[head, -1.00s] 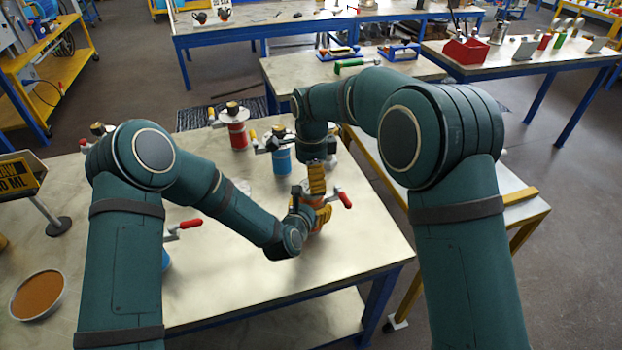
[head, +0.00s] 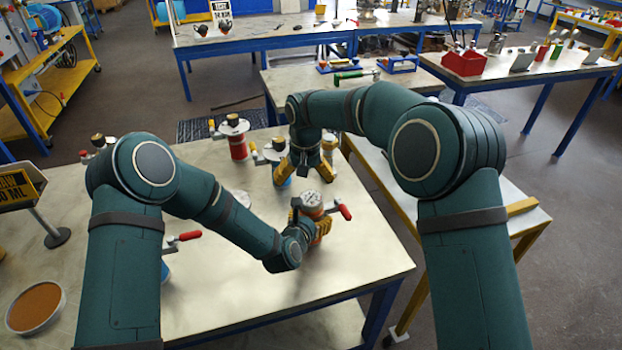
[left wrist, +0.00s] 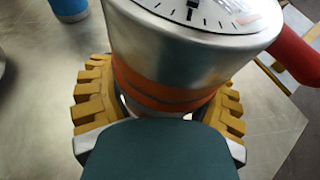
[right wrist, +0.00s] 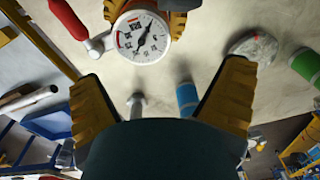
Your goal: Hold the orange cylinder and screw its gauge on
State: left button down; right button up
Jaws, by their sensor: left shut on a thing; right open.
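The orange cylinder (head: 323,228) stands near the right front of the table, with a red lever handle (head: 346,212) at its right. My left gripper (head: 310,228) is shut around it; the yellow fingers flank its orange band (left wrist: 160,88) in the left wrist view. The round white-faced gauge (head: 312,201) sits upright on top of the cylinder; its dial faces up and also shows in the right wrist view (right wrist: 142,37). The threads are hidden. My right gripper (head: 302,170) is open and empty, behind and above the gauge, apart from it.
A red vessel (head: 237,147) and a partly hidden blue vessel (head: 281,180) stand at the back of the table. A bowl of brown material (head: 36,308) and a sign stand (head: 57,236) are at the left. The table front (head: 330,275) is clear.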

jog(key=n, duration=0.4)
jog(key=shift+w+a+r, duration=0.1)
jog(key=shift+w+r, duration=0.1)
jog(key=shift+w, duration=0.1)
jog(key=n, duration=0.8)
jog(key=r+n, duration=0.1)
jog(key=n, duration=0.4)
jog(key=shift+w, duration=0.15)
jog(key=n, duration=0.3)
jog(key=shift+s+d+n, duration=0.2)
jog(key=shift+d+n, duration=0.05)
jog(key=shift+n, duration=0.15)
jog(key=n, duration=0.4)
jog(key=shift+s+d, duration=0.2)
jog(key=shift+s, duration=0.15)
jog(key=n, duration=0.3)
jog(key=shift+s+d+n, duration=0.25)
jog(key=shift+s+n, duration=0.05)
jog(key=shift+n, duration=0.1)
jog(key=n, duration=0.3)
jog(key=s+n, duration=0.1)
jog(key=n, duration=0.1)
jog(key=shift+d+r, duration=0.1)
jog(key=shift+d, duration=0.2)
